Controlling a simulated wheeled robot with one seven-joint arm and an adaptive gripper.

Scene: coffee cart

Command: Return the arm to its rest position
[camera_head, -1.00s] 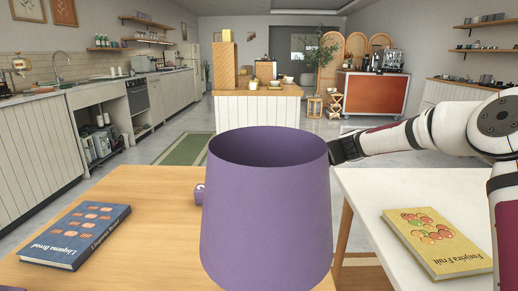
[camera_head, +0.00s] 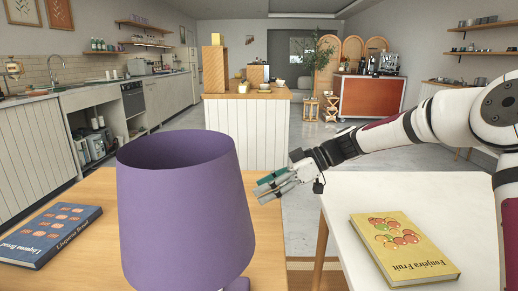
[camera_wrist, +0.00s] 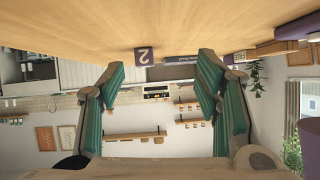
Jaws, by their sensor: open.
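My arm comes in from the right side of the head view, bent at the elbow. The wrist view is upside down, with the wooden table top along its upper edge.
The purple shade stands on the wooden table (camera_head: 270,235) at the front. A blue book (camera_head: 50,235) lies at its left. A yellow book (camera_head: 404,248) lies on the white table (camera_head: 350,190). Grey floor lies behind.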

